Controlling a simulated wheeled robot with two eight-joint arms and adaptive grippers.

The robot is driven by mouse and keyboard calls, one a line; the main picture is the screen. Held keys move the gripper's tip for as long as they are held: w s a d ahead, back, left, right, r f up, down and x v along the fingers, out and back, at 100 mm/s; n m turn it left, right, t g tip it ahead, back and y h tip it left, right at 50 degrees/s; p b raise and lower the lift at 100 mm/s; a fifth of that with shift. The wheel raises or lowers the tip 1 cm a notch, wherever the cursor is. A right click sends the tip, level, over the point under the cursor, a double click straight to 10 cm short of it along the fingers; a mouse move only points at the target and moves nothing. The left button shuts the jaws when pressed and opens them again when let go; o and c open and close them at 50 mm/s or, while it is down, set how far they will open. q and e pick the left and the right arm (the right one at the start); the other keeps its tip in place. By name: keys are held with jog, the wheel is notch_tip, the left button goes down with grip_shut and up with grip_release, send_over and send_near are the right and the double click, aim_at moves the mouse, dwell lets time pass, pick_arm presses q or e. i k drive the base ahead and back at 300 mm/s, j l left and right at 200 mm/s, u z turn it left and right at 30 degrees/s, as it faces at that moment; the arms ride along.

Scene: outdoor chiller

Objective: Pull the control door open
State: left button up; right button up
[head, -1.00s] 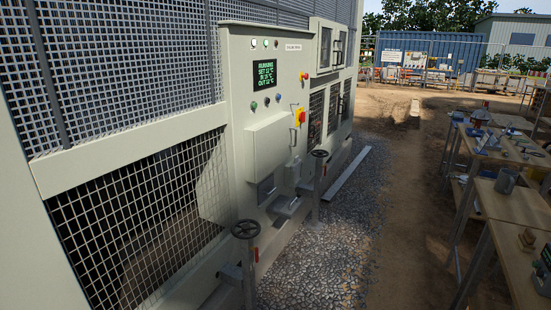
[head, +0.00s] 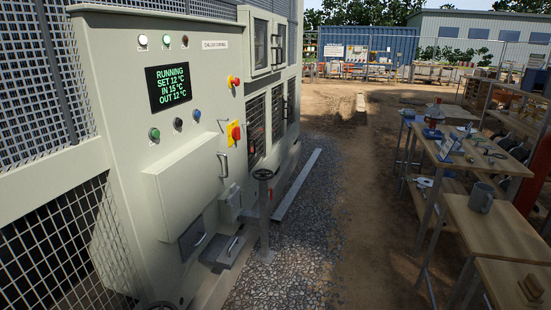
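The pale grey control panel (head: 125,95) of the chiller stands at the left in the head view, with a lit display (head: 168,88) and several coloured buttons. A raised, box-like panel (head: 185,185) sits below the display and looks closed. A vertical bar handle (head: 223,165) is just right of it, below a red and yellow rotary switch (head: 233,133). I cannot tell for certain which panel is the control door. No panel beside the handle stands visibly open. Neither of my grippers is in view.
Wooden workbenches (head: 490,225) with tools and a grey mug (head: 481,197) line the right.

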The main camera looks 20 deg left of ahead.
aim_at(188, 184)
jog(key=i+u, duration=0.3)
jog(key=i, duration=0.25)
jog(key=i+l+u, duration=0.2)
jog(key=i+u, duration=0.15)
jog(key=i, duration=0.2)
